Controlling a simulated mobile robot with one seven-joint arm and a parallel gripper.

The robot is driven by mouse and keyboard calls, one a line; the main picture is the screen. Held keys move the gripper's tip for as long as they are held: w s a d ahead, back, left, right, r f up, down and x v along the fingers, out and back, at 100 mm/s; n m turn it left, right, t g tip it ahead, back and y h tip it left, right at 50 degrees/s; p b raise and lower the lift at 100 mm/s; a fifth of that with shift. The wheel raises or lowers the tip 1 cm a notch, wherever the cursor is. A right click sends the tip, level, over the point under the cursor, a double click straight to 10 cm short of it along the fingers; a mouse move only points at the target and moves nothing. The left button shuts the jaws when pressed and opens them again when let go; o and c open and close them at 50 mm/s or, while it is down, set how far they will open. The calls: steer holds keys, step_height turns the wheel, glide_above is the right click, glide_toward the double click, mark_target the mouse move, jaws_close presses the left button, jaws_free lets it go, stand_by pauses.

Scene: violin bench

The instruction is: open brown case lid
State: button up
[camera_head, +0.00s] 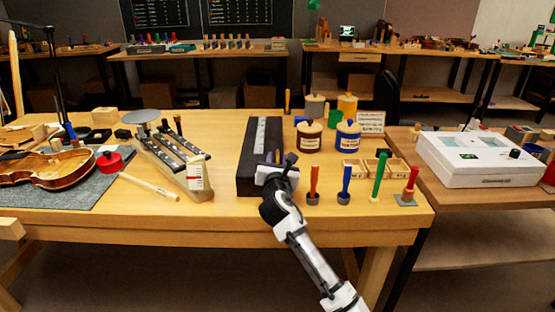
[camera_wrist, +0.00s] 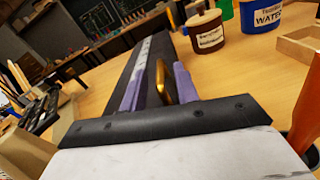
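The brown case (camera_head: 246,160) is a long, very dark box lying lengthwise on the bench, with a pale strip (camera_head: 260,132) along its top. Its lid looks shut. In the wrist view the case (camera_wrist: 165,48) runs away from me beyond the fingers. My gripper (camera_head: 277,160) is at the near end of the case, and my wrist hides part of that end. In the wrist view my gripper (camera_wrist: 158,85) has its two purple fingers apart. A brass-coloured tab (camera_wrist: 162,82) stands between them, nearer the right finger, with a gap on the left. Contact cannot be told.
A brown-lidded jar (camera_head: 309,136) and a blue WATER jar (camera_head: 348,136) stand right of the case. Several upright coloured tools, including a red-orange one (camera_head: 314,180), stand close right of my wrist.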

jaws_close()
steer(key=shift+r, duration=0.1)
stand_by(0.4)
